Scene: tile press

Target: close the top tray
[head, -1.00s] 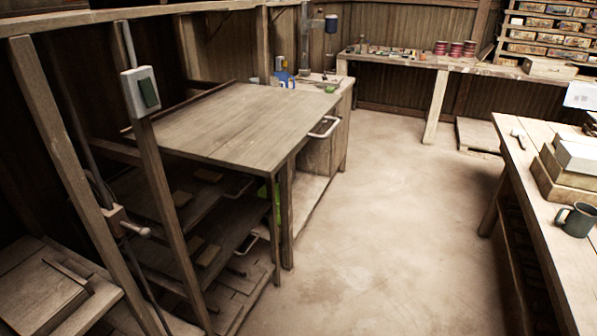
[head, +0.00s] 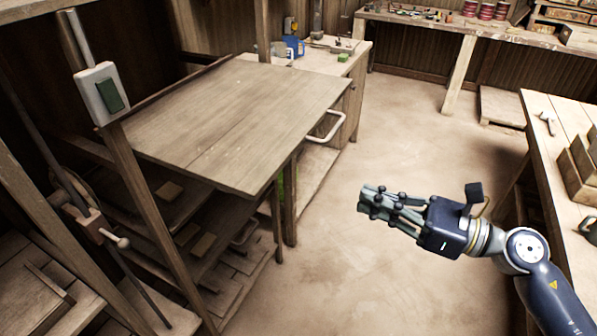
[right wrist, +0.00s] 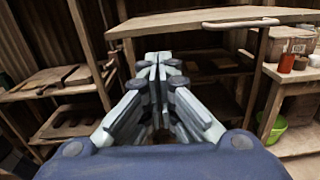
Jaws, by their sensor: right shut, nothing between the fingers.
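The top tray (head: 235,125) is a wide flat wooden board at the top of a wooden rack. It sticks out over the floor, above the lower shelves. Its white handle (head: 327,127) is on its right edge. In the right wrist view the tray (right wrist: 190,22) shows edge-on at the top, with its handle (right wrist: 240,23) along it. My right gripper (head: 366,202) is shut and empty, in the air to the right of the tray and nearer than the handle, apart from both. It also shows in the right wrist view (right wrist: 157,60). My left gripper is not in view.
Lower trays (head: 205,265) with small blocks sit under the top tray. A post with a switch box (head: 105,92) and a lever (head: 122,243) stand at the left. A workbench (head: 560,150) is at the right. The floor (head: 400,150) between is clear.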

